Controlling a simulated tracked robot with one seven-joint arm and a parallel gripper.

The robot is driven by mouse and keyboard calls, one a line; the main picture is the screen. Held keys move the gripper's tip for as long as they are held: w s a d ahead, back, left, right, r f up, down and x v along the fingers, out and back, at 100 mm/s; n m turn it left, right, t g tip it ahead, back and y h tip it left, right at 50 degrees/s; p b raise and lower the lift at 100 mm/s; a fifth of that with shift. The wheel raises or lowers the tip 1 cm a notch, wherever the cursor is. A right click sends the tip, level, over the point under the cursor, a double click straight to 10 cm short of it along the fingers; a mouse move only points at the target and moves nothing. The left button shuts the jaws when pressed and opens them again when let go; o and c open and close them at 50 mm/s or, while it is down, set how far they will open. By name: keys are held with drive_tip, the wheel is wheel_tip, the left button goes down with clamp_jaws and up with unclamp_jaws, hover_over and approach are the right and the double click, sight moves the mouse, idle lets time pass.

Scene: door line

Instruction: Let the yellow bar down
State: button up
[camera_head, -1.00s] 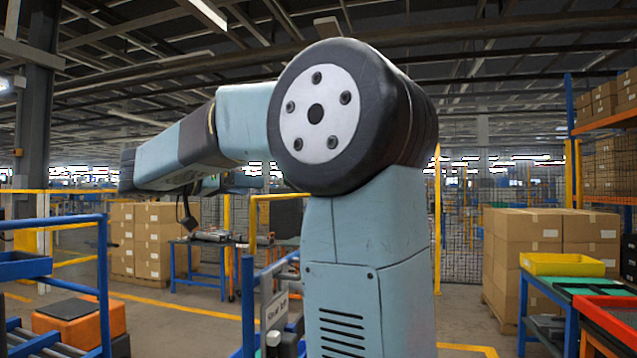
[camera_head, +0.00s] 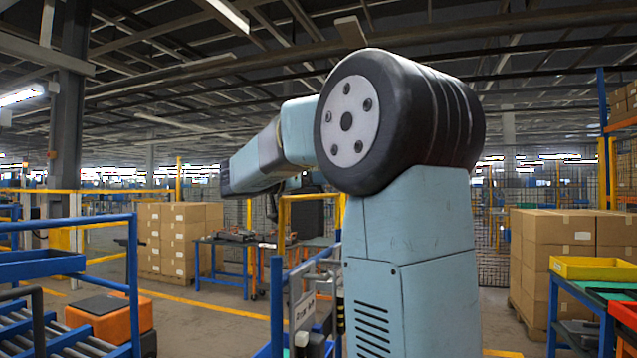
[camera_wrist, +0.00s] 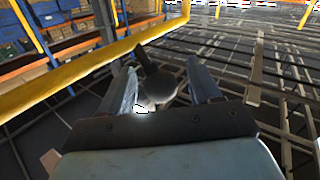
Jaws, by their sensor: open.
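In the wrist view a thick yellow bar (camera_wrist: 75,72) crosses the left and upper part at a slant. My gripper (camera_wrist: 160,70) is open, its two fingers apart, just below and to the right of the bar in the picture. The bar is not between the fingers. A rounded grey piece with a dark stub (camera_wrist: 143,58) shows between the fingers; I cannot tell what it is or whether it touches them. In the head view my arm reaches left and away, and its gripper is hidden. Several yellow rails show there; I cannot tell which is this bar.
A blue-railed roller conveyor (camera_head: 60,335) with an orange box (camera_head: 110,322) stands at left. Stacked cartons (camera_head: 180,238) and a blue table (camera_head: 225,262) stand behind. At right are a yellow tray (camera_head: 592,268) on a bench and more cartons (camera_head: 560,228). Mesh fencing lies behind.

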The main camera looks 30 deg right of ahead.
drive_tip(key=shift+d, duration=0.9)
